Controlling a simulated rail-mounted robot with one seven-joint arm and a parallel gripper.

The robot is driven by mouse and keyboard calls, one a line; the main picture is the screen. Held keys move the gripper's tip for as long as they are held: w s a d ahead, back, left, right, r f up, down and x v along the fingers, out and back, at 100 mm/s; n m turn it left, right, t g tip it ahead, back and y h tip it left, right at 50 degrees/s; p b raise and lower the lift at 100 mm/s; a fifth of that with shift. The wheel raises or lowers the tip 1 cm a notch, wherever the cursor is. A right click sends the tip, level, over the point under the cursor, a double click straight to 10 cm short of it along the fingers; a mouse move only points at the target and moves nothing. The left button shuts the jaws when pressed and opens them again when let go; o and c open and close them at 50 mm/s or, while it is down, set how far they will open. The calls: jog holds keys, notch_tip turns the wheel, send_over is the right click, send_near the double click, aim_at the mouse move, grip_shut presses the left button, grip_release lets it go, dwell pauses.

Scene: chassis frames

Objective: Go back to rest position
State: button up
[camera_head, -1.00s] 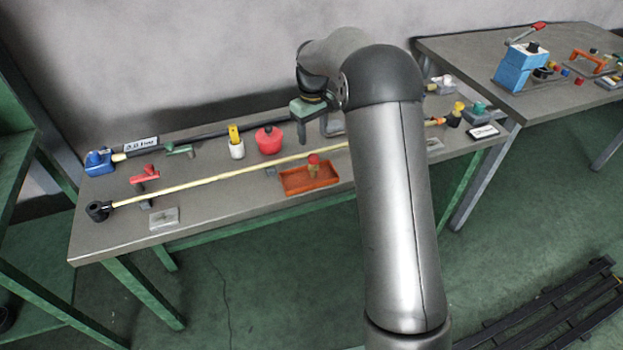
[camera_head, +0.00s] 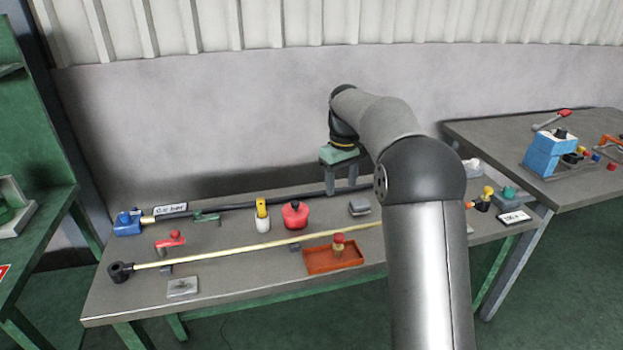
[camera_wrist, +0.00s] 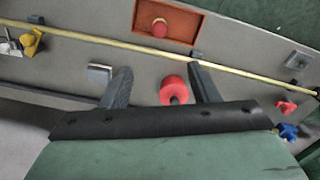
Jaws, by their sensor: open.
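My gripper (camera_head: 343,188) is in the air above the back of the grey workbench (camera_head: 215,292), near the wall. In the wrist view, its two dark fingers (camera_wrist: 160,88) are spread apart with nothing held between them. Past the fingers, the red pot (camera_wrist: 174,88) shows on the bench below, nearer the right finger. In the head view, the red pot (camera_head: 295,214) stands on the bench to the left of the gripper. My arm hides part of the bench's right half.
A long yellowish rod (camera_head: 220,252) runs along the bench. An orange tray (camera_head: 318,262) holds a red-topped piece. A yellow-and-white container (camera_head: 262,216) stands beside the pot. A second table at right bears a blue device (camera_head: 548,152). The air around the gripper looks clear.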

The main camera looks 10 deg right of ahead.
jog(key=s+f+m, duration=0.2)
jog(key=s+f, duration=0.1)
jog(key=s, duration=1.6)
jog(key=s+f+m, duration=0.3)
jog(key=s, duration=1.7)
jog(key=shift+a+t, duration=0.15)
jog(key=shift+t, duration=0.15)
